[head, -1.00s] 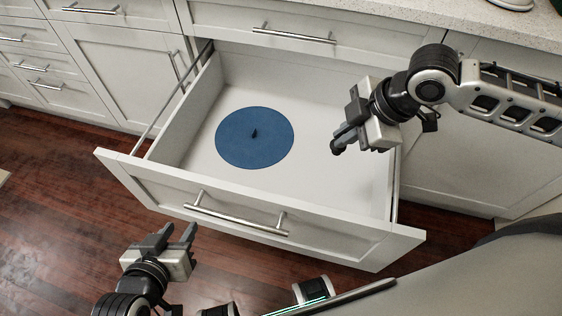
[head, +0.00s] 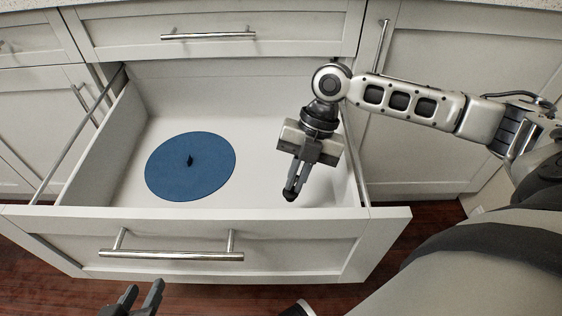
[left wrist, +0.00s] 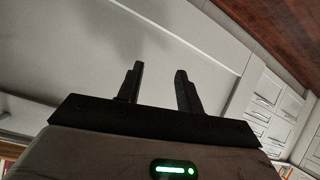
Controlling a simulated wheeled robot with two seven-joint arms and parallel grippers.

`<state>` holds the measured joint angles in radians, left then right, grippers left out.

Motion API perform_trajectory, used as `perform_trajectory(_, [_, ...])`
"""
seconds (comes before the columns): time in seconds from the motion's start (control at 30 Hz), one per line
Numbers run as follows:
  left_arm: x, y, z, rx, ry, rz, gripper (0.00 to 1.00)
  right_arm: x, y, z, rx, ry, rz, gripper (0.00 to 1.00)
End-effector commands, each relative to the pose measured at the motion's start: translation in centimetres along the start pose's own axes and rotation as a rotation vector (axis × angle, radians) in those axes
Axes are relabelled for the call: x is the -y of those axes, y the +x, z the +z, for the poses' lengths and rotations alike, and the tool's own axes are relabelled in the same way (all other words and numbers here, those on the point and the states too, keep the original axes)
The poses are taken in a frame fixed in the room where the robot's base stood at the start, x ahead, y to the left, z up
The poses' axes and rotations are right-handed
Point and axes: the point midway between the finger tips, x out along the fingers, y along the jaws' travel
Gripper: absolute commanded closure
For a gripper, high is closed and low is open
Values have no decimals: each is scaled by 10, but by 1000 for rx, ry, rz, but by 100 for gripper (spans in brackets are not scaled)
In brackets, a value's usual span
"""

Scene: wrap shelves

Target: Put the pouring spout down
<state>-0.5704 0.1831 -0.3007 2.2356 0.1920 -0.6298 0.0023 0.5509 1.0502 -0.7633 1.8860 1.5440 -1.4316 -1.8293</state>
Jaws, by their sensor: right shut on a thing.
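My right gripper (head: 293,187) is over the right part of the open drawer (head: 225,228), pointing down. It is shut on a small dark thing, the pouring spout (head: 290,195), of which only the dark end shows below the fingertips. I cannot tell whether the spout touches the drawer floor. My left gripper (head: 138,298) is at the bottom edge of the head view, in front of the drawer. Its two fingers are apart and empty, as the left wrist view also shows (left wrist: 158,88).
A round blue lid (head: 190,175) with a dark knob lies on the drawer floor, left of my right gripper. The drawer floor between them is bare. The drawer front has a long metal handle (head: 170,255). Closed cabinets (head: 410,150) stand behind.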

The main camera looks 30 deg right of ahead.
Motion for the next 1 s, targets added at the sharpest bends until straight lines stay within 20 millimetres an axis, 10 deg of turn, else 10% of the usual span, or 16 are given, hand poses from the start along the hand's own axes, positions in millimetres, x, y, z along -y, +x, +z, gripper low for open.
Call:
perform_trajectory(0.53, [-8, -2, -13, -132, 11, 32, 64, 20, 74, 30, 0, 3, -2, 100])
perform_trajectory(0.97, [-11, -5, -18, -149, 14, 41, 64, 21, 80, 32, 1, 1, -1, 100])
perform_trajectory(1.0, [-11, -5, -18, -148, 15, 41, 64, 21, 79, 32, 1, 1, -1, 82])
